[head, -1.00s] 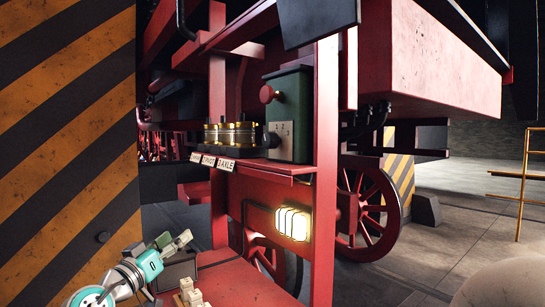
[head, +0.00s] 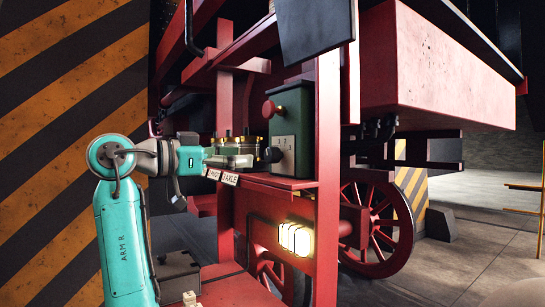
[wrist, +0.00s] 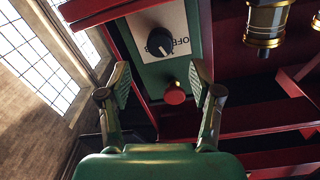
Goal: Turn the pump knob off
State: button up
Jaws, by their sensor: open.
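The pump knob is black and round and sits on a white plate with upside-down OFF lettering in the wrist view (wrist: 160,42). It shows dark at the left side of the green box (head: 292,120) in the head view (head: 272,155). A pale mark shows on the knob; its exact setting is hard to read. A red button (wrist: 175,94) is on the same box face, nearer my gripper. My gripper (wrist: 161,82) is open and empty, its fingers apart on either side of the button, with the knob beyond them. In the head view my gripper (head: 254,157) is just left of the knob.
Brass fittings (wrist: 267,22) stand right of the box in the wrist view. A red post (head: 326,150) stands right of the box, and a lit lamp (head: 295,237) is below.

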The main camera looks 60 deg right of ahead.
aim_at(268, 156)
jog(key=x, duration=0.9)
jog(key=c, duration=1.2)
